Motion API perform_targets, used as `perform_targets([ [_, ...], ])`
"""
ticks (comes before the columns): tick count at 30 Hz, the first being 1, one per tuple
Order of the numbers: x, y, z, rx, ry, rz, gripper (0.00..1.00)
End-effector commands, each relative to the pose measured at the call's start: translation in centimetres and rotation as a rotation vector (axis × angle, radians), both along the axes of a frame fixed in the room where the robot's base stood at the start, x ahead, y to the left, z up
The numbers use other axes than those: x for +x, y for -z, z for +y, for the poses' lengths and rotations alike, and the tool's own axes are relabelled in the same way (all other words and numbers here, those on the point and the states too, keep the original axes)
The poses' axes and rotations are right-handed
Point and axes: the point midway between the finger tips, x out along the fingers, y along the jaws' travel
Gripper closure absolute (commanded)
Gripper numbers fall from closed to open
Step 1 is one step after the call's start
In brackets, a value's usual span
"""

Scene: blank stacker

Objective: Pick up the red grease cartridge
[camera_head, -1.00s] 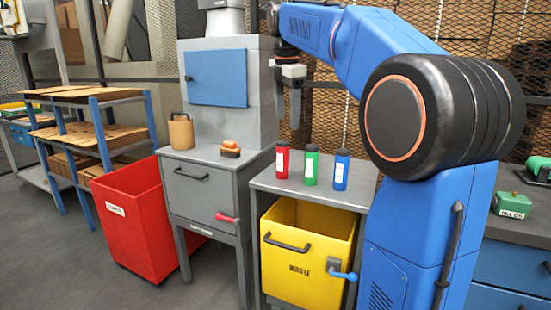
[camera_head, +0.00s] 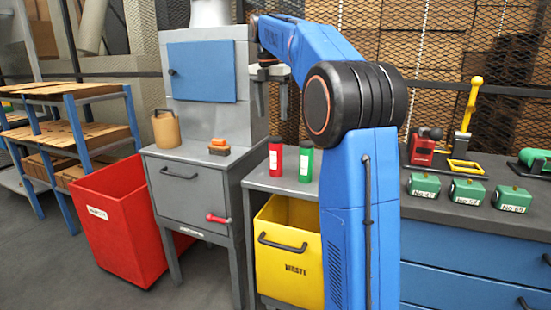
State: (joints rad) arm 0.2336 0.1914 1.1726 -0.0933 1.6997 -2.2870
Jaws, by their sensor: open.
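The red grease cartridge (camera_head: 276,155) stands upright on the grey cabinet top (camera_head: 258,181), with a black cap and a white label. A green cartridge (camera_head: 306,162) stands just to its right. My gripper (camera_head: 272,113) is open and empty, its fingers pointing down. In the picture it shows above the red cartridge and apart from it; the exact depth between them is hard to tell. My blue arm covers the part of the cabinet top right of the green cartridge.
A yellow waste bin (camera_head: 285,262) sits under the cabinet top. To the left stand a grey cabinet (camera_head: 190,195) with an orange-topped brush-like item (camera_head: 219,146), a tan container (camera_head: 166,129) and a red bin (camera_head: 118,220). Green boxes (camera_head: 468,191) lie on the right bench.

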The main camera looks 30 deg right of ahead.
Motion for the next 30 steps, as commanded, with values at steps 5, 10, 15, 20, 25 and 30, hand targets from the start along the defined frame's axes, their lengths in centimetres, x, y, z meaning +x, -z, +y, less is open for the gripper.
perform_targets([
  [5, 0.1, 3.2, -0.3, 0.001, 0.000, 0.003, 0.39],
  [10, 0.2, 5.1, -0.6, 0.000, 0.001, 0.000, 0.39],
  [15, 0.2, 5.9, -0.7, 0.000, 0.001, -0.001, 0.39],
  [20, 0.0, 7.7, -1.0, 0.001, 0.002, 0.001, 0.39],
  [25, -0.1, 9.9, -1.4, 0.000, 0.001, 0.001, 0.39],
  [30, 0.0, 10.9, -1.5, 0.000, 0.001, 0.000, 0.39],
])
